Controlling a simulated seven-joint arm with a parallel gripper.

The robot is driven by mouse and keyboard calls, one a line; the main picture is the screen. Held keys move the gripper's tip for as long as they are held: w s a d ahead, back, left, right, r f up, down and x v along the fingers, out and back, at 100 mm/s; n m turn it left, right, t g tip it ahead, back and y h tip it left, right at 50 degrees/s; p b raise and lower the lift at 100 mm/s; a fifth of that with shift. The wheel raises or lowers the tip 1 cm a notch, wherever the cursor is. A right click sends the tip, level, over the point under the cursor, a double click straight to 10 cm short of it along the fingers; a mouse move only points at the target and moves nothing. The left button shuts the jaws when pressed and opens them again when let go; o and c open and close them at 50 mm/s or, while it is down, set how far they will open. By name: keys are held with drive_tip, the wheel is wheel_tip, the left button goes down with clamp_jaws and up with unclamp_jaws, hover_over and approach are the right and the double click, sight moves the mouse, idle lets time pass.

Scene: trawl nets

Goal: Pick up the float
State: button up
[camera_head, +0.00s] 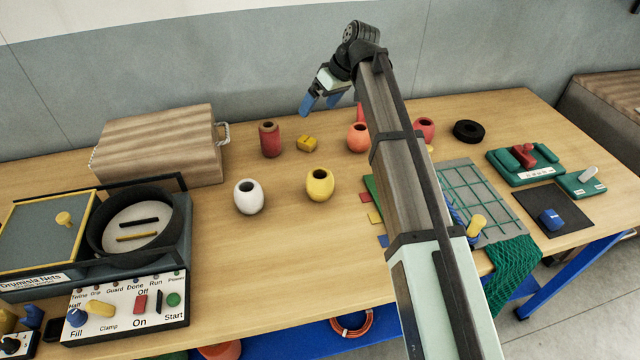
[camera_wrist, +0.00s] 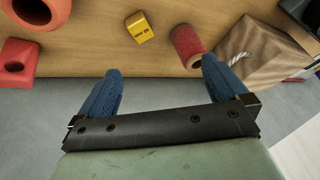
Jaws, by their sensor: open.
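Several egg-shaped floats with holes in their tops stand on the wooden table: a white float (camera_head: 249,198), a yellow float (camera_head: 319,185), an orange float (camera_head: 358,139) and a red float (camera_head: 424,128). The frames do not show which one the task names. My gripper (camera_head: 320,103) is open and empty, raised above the back of the table, apart from all floats. In the wrist view its blue fingers (camera_wrist: 160,84) are spread, with nothing between them. The orange float (camera_wrist: 38,10) is cut off at that view's top left.
A dark red cylinder (camera_head: 270,141) and a small yellow block (camera_head: 306,144) stand near my gripper. A wooden box (camera_head: 160,140) with rope handles is left. A control panel (camera_head: 125,305) is front left. My arm hides part of the green net board (camera_head: 482,195).

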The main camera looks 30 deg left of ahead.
drive_tip(key=s+d+r+m+g+y, duration=0.1)
drive_tip(key=s+d+m+g+y, duration=0.45)
drive_tip(key=m, duration=0.75)
drive_tip(key=s+d+m+g+y, duration=0.45)
drive_tip(key=d+m, duration=0.25)
drive_tip(key=m, duration=0.6)
approach(320, 184)
drive_tip(key=shift+t, duration=0.4)
drive_tip(key=shift+s+a+f, duration=0.15)
drive_tip(key=shift+a, duration=1.2)
drive_tip(key=shift+s+a+f, duration=0.1)
drive_tip(key=shift+s+a, duration=0.05)
drive_tip(key=shift+a, duration=1.2)
drive_tip(key=x, duration=0.5)
drive_tip(key=c, duration=1)
